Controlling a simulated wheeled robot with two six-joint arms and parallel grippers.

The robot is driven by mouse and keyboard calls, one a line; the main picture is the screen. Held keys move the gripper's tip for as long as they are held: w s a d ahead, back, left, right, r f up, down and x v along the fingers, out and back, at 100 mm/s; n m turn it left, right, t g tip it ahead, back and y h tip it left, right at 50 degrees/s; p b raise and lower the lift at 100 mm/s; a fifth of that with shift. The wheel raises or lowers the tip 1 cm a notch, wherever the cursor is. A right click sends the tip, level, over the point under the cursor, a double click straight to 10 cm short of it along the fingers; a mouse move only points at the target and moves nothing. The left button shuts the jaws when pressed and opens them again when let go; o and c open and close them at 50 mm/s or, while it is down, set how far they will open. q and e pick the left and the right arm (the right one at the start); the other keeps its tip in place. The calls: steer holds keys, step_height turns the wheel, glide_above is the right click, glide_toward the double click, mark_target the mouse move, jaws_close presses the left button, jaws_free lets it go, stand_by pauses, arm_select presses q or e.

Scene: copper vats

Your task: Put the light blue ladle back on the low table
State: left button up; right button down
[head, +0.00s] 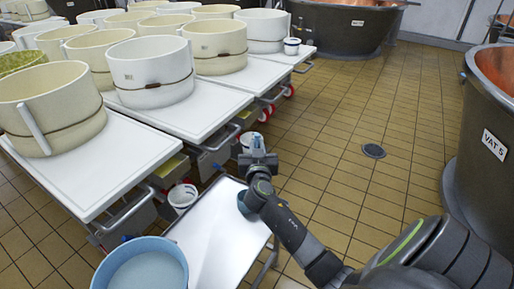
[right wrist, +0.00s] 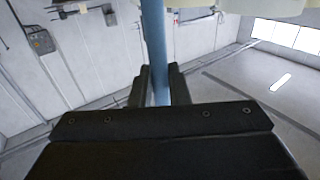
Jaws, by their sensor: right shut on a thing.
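The low table (head: 205,250) has a white top and stands at the bottom middle of the head view. My right gripper (head: 258,160) is over its far right part, shut on the ladle's handle. The light blue handle (right wrist: 156,45) runs upright between the fingers in the right wrist view. I cannot tell whether the bowl touches the table top. My left gripper is not in view.
A light blue tub (head: 140,270) with pale contents is at the bottom left. White carts (head: 95,165) with several cream moulds (head: 150,70) stand beyond the low table. A vat (head: 490,130) marked VAT 5 is at the right. Tiled floor lies open between.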

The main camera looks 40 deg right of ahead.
steer(key=c, duration=1.8)
jaws_free()
steer(key=o, duration=0.4)
